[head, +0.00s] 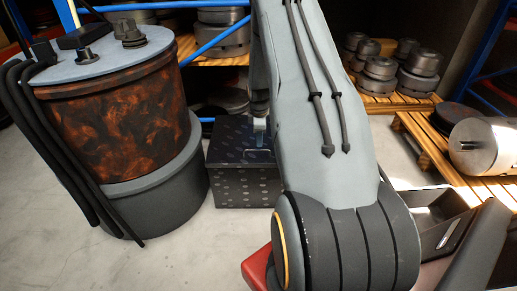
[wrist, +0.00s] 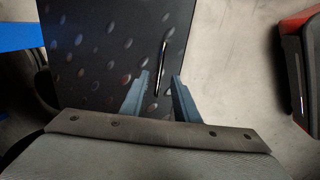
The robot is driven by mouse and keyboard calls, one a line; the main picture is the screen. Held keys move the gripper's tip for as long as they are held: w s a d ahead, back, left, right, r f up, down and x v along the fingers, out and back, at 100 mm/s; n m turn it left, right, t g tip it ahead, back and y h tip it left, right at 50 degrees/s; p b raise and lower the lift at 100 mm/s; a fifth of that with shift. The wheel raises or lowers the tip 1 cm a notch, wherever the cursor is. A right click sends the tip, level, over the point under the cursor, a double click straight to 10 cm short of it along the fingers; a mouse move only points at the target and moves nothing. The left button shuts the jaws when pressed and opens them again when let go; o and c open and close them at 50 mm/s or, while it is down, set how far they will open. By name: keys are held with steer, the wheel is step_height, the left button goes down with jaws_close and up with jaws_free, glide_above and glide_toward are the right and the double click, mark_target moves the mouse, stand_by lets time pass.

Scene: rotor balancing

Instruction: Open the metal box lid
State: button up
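The dark metal box (head: 245,185) with a dotted pattern stands on the floor in the middle of the head view, its lid (head: 228,134) closed. Its lid also fills the upper middle of the wrist view (wrist: 95,50). A thin shiny handle (wrist: 162,62) on the lid shows in the wrist view. My gripper (wrist: 159,80) is open, with its two blue-grey fingers apart on either side of the handle's near end. I cannot tell whether they touch the lid. In the head view my gripper (head: 261,132) is just above the lid, partly hidden by my arm.
A large rusty drum (head: 130,120) with black cables stands left of the box. A red object (wrist: 306,65) lies to the right in the wrist view. Wooden shelves with metal parts (head: 380,70) are behind and right. A dark open bin (head: 435,220) is at the right. Bare floor lies in front.

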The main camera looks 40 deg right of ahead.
steer(key=f, duration=0.4)
steer(key=w+f, duration=0.1)
steer(key=f, duration=0.1)
steer(key=shift+d+b, duration=0.3)
steer(key=shift+b, duration=0.1)
jaws_close()
